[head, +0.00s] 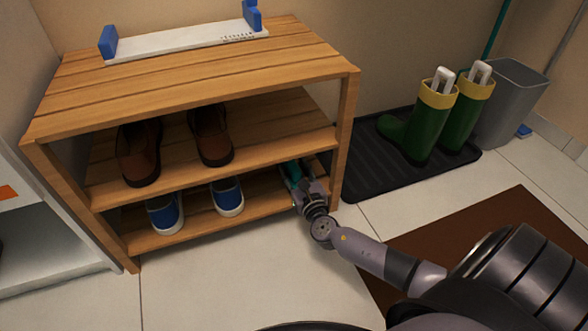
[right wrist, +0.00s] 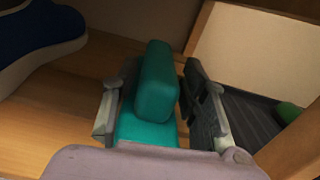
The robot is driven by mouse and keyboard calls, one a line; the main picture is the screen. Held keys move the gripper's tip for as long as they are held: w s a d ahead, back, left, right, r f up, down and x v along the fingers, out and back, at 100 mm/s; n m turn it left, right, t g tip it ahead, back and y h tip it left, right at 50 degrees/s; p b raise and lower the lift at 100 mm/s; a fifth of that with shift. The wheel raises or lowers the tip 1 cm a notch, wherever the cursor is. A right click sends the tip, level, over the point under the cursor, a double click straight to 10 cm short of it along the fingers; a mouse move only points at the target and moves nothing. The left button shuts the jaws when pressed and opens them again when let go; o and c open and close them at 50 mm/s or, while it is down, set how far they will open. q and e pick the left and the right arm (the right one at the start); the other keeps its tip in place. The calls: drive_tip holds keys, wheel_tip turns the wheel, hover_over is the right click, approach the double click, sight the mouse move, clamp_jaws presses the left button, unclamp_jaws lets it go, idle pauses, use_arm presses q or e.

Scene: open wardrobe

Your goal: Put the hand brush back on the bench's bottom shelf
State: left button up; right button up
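The teal hand brush (head: 291,173) is at the right end of the bottom shelf (head: 262,200) of the wooden bench, partly hidden by my right gripper (head: 302,182). In the right wrist view the brush (right wrist: 157,85) lies between the two fingers of the right gripper (right wrist: 160,95). The fingers stand apart on either side of it, and a narrow gap shows beside the right finger. Whether the underside of the brush rests fully on the shelf is hidden. My left gripper is not in view.
Blue shoes (head: 228,197) stand left of the brush. Brown shoes (head: 211,135) are on the middle shelf just above. The bench's right leg (head: 343,140) is close to my gripper. Green boots (head: 430,125) stand on a black tray (head: 365,180) to the right.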

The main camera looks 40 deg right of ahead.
drive_tip(key=shift+o, duration=1)
drive_tip(key=shift+r, duration=0.2)
drive_tip(key=p+v, duration=0.5)
drive_tip(key=v, duration=0.7)
drive_tip(key=shift+f, duration=0.1)
